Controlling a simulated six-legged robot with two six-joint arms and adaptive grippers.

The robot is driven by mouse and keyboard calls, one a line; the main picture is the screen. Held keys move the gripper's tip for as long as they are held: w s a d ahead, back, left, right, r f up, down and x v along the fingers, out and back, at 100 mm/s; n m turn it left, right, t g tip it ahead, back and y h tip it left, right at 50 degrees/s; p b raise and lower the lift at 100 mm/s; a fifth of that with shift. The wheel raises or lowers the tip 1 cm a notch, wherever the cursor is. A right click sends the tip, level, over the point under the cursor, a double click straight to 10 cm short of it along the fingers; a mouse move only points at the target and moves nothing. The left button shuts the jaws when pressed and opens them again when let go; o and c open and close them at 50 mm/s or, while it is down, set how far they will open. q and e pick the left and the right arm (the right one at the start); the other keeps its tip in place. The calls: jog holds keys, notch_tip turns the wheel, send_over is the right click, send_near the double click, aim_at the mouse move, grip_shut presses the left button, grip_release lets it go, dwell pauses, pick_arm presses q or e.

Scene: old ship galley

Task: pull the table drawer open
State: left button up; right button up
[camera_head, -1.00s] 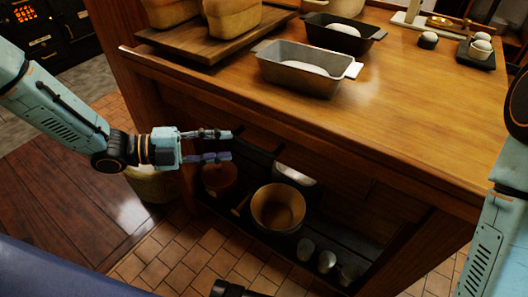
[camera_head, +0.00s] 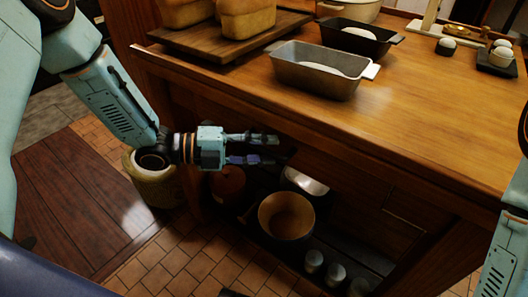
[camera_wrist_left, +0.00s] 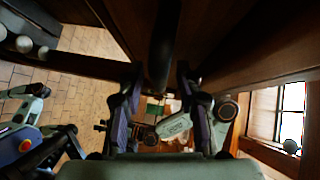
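The wooden table (camera_head: 430,112) fills the right of the head view. The drawer front lies in shadow under the tabletop edge, and its outline is hard to make out. A dark bar that looks like the drawer handle (camera_wrist_left: 164,45) shows in the left wrist view, ahead of and between the fingers. My left gripper (camera_head: 252,148) is at the table's front below the edge; its two fingers are spread apart in the left wrist view (camera_wrist_left: 160,100), with nothing clamped. Whether the fingertips touch the bar is unclear. My right gripper is out of view.
On the tabletop stand a grey loaf tin (camera_head: 315,72), a black loaf tin (camera_head: 360,38) and a board (camera_head: 190,45) with loaves. Below, a copper pot (camera_head: 286,216) and several small cups sit on the low shelf. A basket (camera_head: 155,185) stands left of the table.

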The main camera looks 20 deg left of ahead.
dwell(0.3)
pick_arm(q)
jog(key=shift+d, duration=0.1)
grip_shut()
dwell(0.5)
